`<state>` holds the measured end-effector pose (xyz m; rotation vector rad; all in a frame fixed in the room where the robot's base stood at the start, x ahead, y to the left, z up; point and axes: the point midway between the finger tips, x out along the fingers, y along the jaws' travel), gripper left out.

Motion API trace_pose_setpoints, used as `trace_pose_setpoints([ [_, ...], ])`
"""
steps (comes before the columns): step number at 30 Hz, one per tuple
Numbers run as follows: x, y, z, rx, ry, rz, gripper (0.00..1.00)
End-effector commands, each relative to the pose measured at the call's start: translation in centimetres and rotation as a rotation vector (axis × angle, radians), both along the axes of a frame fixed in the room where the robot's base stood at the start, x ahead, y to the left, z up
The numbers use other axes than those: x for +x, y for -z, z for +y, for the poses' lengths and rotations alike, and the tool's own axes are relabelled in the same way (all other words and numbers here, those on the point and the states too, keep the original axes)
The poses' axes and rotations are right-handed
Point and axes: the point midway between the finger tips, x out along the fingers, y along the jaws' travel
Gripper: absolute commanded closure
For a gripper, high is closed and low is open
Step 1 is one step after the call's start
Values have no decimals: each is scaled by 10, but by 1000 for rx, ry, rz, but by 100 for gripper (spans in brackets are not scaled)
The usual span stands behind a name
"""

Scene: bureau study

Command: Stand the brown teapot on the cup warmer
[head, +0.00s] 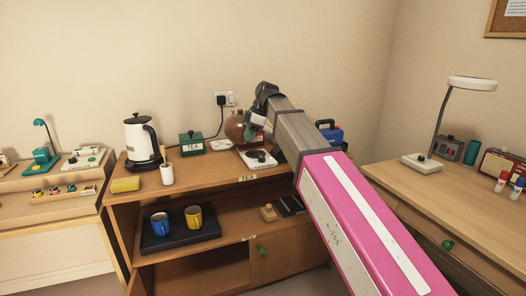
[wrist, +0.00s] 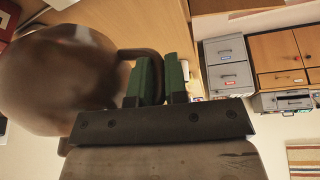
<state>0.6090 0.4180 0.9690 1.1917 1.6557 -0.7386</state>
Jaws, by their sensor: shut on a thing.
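The brown teapot (head: 233,127) is round and glossy, at the back of the tea cabinet's top. In the wrist view the teapot (wrist: 62,80) fills the left side, with its dark handle between the green finger pads. My gripper (head: 256,121) is shut on that handle; its fingers (wrist: 160,78) show in the wrist view. A low white unit with a round black plate, which looks like the cup warmer (head: 258,158), sits just below and right of the teapot in the head view. Its plate looks bare. I cannot tell whether the teapot's base touches anything; my arm hides the area to the right.
A green TEA box (head: 191,143), a flat white item (head: 221,145), a kettle (head: 141,138), a white holder (head: 167,174) and a yellow sponge (head: 126,184) are on the same top. A blue object (head: 331,133) stands behind my arm. Mugs stand on a tray (head: 180,239) below.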

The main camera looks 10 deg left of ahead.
Motion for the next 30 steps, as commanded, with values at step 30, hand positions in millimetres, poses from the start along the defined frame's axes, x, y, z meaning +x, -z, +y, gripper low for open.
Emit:
trace_pose_setpoints([
  [30,52,82,-47,2,1,-3,100],
])
